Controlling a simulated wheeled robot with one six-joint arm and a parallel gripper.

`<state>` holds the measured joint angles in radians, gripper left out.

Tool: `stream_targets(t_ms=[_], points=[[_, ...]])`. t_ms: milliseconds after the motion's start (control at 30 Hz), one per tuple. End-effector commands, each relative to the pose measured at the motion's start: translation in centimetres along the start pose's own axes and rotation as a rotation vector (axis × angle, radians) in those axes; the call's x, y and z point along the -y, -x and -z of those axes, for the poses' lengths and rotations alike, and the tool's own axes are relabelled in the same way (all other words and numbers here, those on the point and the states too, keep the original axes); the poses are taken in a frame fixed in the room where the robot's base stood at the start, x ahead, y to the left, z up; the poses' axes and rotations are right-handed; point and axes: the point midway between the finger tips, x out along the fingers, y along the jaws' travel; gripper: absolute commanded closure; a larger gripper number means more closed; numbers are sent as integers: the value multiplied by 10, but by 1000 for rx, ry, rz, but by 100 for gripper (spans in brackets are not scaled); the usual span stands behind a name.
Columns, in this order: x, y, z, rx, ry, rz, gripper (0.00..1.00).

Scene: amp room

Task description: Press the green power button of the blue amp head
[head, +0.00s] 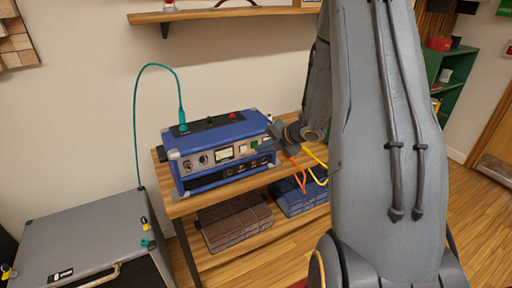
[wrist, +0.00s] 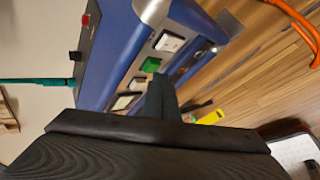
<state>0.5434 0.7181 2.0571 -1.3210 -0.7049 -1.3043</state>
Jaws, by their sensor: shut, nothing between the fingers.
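The blue amp head (head: 232,132) stands on the upper shelf of a wooden rack, and its front panel also shows in the wrist view (wrist: 108,45). The green power button (wrist: 150,65) sits on that panel between a white switch (wrist: 169,42) and other light-coloured parts. It shows small in the head view, close to my gripper (head: 264,148). My gripper is shut and empty, at the right part of the amp's front. In the wrist view its fingertips (wrist: 161,82) are just beside the green button. I cannot tell whether they touch it.
A teal cable plugs into the amp's top (head: 182,127). Orange (head: 297,172) and yellow (head: 315,158) cables hang right of my gripper. A grey cabinet (head: 85,240) stands at left. Brown (head: 235,222) and blue (head: 300,197) cases lie on the lower shelf.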

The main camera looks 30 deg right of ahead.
Motion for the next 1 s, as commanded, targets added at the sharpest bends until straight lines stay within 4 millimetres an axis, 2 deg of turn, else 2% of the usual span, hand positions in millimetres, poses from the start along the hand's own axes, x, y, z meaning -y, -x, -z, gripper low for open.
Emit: stream_targets(t_ms=[1000], points=[[-5, -6, -4, 0, 0, 0, 100]])
